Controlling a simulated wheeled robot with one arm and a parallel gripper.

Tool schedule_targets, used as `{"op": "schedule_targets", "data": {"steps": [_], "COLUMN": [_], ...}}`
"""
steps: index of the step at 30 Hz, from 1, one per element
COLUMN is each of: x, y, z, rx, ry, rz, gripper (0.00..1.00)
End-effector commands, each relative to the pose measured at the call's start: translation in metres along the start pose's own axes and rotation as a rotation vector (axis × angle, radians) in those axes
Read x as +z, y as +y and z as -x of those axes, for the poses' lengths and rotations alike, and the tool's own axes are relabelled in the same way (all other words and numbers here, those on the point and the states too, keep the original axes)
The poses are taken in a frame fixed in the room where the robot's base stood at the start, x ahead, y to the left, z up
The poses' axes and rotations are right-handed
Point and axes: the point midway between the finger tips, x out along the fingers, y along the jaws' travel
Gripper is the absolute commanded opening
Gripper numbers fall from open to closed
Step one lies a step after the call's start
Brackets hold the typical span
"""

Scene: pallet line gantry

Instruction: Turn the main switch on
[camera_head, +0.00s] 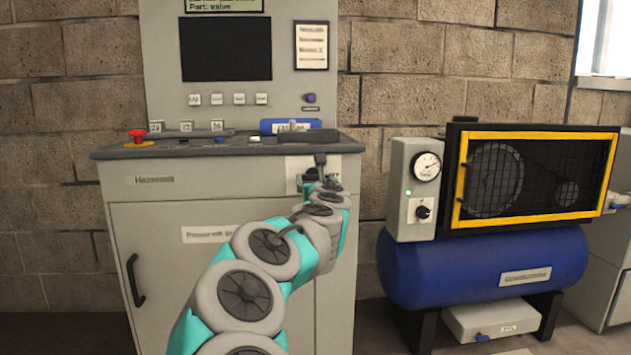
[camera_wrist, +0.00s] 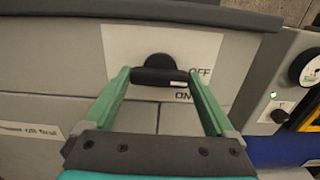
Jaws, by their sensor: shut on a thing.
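The main switch (camera_wrist: 158,76) is a black rotary knob with a bar handle on a pale plate (camera_wrist: 120,45), marked OFF at the right and ON below. In the wrist view the handle lies about level, with a white mark at its right end between the two words. My gripper (camera_wrist: 159,76) has its green fingers at both ends of the handle, shut on it. In the head view my gripper (camera_head: 318,184) is at the upper right front of the grey cabinet (camera_head: 150,215) and hides much of the switch and its plate.
A red emergency button (camera_head: 138,137) and a blue tray (camera_head: 268,127) are on the cabinet's top ledge. A compressor with a blue tank (camera_head: 440,270), yellow-framed guard (camera_head: 540,135) and gauge (camera_head: 427,167) stands to the right. Open space lies between cabinet and compressor.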

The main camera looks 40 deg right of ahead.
Motion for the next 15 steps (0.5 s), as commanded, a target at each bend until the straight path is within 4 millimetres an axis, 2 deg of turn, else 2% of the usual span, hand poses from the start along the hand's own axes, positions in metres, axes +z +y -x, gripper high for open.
{"op": "schedule_targets", "data": {"steps": [8, 15], "x": [0.001, 0.0015], "y": [0.0006, 0.0014], "z": [0.0001, 0.0], "rx": [0.001, 0.002], "ry": [0.0, 0.0], "rz": [-0.131, -0.339], "gripper": [0.34, 0.34]}}
